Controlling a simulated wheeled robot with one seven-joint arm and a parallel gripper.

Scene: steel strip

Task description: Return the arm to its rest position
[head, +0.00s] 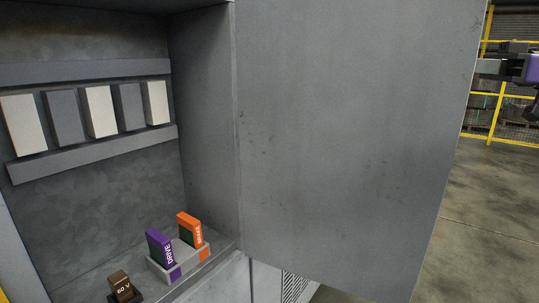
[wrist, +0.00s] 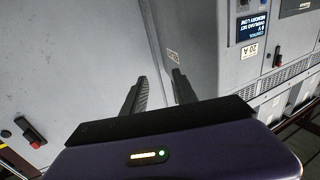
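My gripper (wrist: 158,84) shows in the wrist view with its two dark fingers apart and nothing between them. Beyond the fingers are grey cabinet surfaces; I cannot tell how close they are. In the head view, a purple and black part of my arm (head: 528,68) shows at the right edge, right of the large grey door panel (head: 345,140). The rest of the arm is outside that view.
Left of the panel is an open cabinet with a row of white and dark modules (head: 100,111). Below stand a purple module (head: 160,248) and an orange module (head: 189,230) in a grey holder, and a brown block (head: 121,286). Yellow fencing (head: 495,115) stands behind open floor (head: 490,215).

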